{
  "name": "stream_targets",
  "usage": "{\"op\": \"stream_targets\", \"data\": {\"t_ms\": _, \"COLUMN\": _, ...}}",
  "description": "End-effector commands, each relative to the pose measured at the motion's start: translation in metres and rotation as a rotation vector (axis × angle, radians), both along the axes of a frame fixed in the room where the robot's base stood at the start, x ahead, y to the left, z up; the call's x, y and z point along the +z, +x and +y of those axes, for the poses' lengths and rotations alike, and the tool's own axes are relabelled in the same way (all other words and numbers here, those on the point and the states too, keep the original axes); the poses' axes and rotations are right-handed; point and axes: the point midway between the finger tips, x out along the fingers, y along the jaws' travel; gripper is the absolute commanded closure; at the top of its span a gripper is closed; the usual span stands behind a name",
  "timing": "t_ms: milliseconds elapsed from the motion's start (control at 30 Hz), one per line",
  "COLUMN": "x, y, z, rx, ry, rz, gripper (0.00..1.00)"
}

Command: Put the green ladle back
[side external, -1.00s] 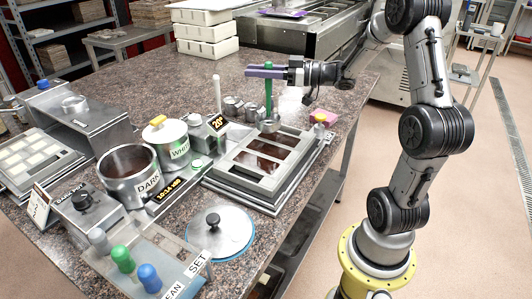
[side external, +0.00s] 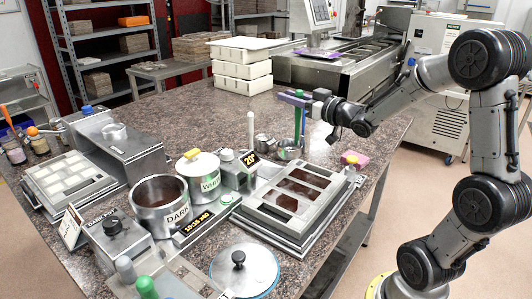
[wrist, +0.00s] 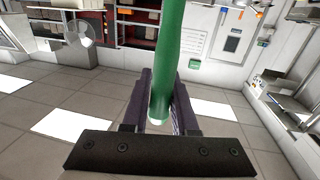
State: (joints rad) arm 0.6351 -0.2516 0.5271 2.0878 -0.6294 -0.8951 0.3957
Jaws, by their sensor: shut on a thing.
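The green ladle has a long green handle (side external: 297,117) and a metal bowl (side external: 288,153), and stands roughly upright. My gripper (side external: 296,98) has purple fingers shut on the upper handle. The wrist view shows the green handle (wrist: 176,55) between the two fingers (wrist: 160,105). The bowl is at the back edge of the mould frame (side external: 262,212), beside small metal cups (side external: 262,142). I cannot tell whether the bowl touches anything below it. A white-handled tool (side external: 250,128) stands upright just left of the cups.
The DARK pot (side external: 172,217) and the lidded WHITE pot (side external: 198,187) stand left of the mould. A pink block (side external: 354,161) lies right of the ladle. White trays (side external: 242,70) are stacked at the back.

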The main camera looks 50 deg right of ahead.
Motion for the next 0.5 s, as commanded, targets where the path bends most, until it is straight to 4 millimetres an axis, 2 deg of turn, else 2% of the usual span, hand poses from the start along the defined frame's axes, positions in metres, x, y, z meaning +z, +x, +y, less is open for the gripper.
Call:
{"op": "stream_targets", "data": {"t_ms": 367, "x": -0.037, "y": 0.075, "z": -0.032, "rx": 0.003, "ry": 0.003, "rz": 0.001, "gripper": 1.0}}
{"op": "stream_targets", "data": {"t_ms": 500, "x": -0.063, "y": 0.094, "z": -0.041, "rx": 0.002, "ry": 0.004, "rz": 0.002, "gripper": 1.0}}
